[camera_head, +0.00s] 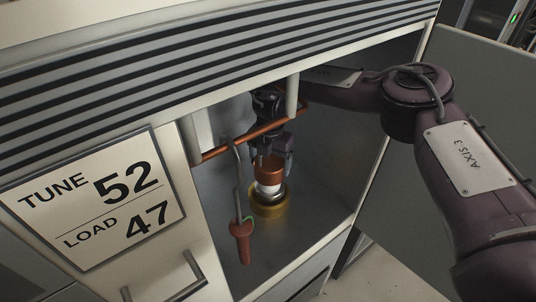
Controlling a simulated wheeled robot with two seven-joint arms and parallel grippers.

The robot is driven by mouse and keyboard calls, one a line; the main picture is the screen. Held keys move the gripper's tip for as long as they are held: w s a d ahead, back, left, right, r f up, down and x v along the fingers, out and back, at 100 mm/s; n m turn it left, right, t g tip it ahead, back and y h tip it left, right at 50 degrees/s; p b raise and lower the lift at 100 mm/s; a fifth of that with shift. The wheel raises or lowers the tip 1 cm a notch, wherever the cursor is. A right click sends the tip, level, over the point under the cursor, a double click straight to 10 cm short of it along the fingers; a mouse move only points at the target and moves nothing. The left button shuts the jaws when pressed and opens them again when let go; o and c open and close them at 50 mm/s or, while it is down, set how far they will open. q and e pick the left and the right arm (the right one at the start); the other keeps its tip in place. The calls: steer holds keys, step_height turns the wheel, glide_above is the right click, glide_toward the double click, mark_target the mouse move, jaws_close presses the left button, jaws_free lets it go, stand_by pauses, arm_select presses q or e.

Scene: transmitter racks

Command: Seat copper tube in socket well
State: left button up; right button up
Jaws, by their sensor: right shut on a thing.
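The copper tube (268,171) stands roughly upright inside the open cabinet, with a white band (268,187) below its copper part. My right gripper (271,158) comes in from above and behind and is shut on the tube's upper part; the tube hides part of the fingers. The brass-coloured socket (269,209) is on the cabinet floor directly under the tube. The tube's lower end meets a metal ring at the socket's top; I cannot tell how deep it sits. My left gripper is not in view.
A copper bar (240,141) crosses the opening in front of my gripper. A hook with a red handle (240,229) hangs from it, left of the socket. Bare cabinet floor (315,205) lies right of the socket.

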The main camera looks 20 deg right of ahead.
steer(key=shift+a+f, duration=0.15)
steer(key=shift+f, duration=0.2)
step_height(320, 180, down, 3)
steer(key=shift+r+p, duration=0.1)
steer(key=shift+p, duration=0.5)
steer(key=shift+w+f, duration=0.1)
steer(key=shift+f, duration=0.4)
steer(key=o, duration=1.6)
steer(key=shift+f, duration=0.2)
steer(key=o, duration=0.4)
steer(key=shift+s+r, duration=0.1)
steer(key=shift+s, duration=0.1)
step_height(320, 180, up, 6)
steer(key=shift+r+b, duration=0.25)
steer(key=shift+b, duration=0.95)
steer(key=shift+r, duration=0.55)
